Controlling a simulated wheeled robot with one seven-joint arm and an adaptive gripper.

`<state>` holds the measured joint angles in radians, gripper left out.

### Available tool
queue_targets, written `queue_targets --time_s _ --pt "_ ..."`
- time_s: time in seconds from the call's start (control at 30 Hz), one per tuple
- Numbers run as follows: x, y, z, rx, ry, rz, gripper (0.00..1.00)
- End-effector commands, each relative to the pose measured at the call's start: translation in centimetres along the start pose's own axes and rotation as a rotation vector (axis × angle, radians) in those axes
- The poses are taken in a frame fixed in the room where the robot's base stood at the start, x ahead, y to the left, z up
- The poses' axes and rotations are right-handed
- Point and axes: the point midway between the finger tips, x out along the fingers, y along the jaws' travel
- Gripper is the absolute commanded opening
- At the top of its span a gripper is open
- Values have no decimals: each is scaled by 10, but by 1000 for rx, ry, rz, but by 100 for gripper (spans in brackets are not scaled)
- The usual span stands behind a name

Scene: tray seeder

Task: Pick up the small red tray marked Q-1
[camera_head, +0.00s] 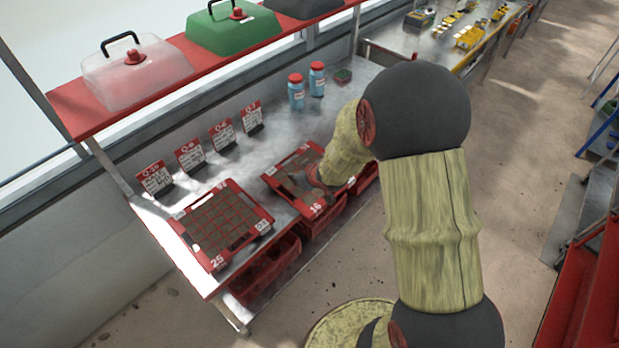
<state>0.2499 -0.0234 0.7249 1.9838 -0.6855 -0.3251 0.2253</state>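A red tray (322,211) numbered 16 lies on the metal table, and my arm covers its right part. A second red tray (215,265) numbered 25, with a grid of brown cells, lies to its left. I cannot read Q-1 on either tray. My gripper (306,187) is low over the tray numbered 16, partly hidden by my arm. Its fingers are too small and blurred to show whether they are open or touch the tray.
Several red-and-white sign cards (222,134) stand behind the trays. Two blue bottles (296,93) with red caps stand farther back. A red shelf (75,108) carries covers above. Red crates (262,272) sit under the table. Bare table lies between the trays and bottles.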

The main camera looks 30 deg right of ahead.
Motion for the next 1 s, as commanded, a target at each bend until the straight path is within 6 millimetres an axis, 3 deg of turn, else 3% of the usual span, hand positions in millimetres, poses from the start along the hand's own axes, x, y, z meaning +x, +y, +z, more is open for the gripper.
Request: queue_targets --time_s 0.03,0.1,0.3,1.0 --pt "18 -8 17 3 4 -39 15" --pt "35 -20 30 4 28 -88 15" --pt "57 -41 52 14 63 -167 15" --pt "133 -53 51 15 67 -173 15"
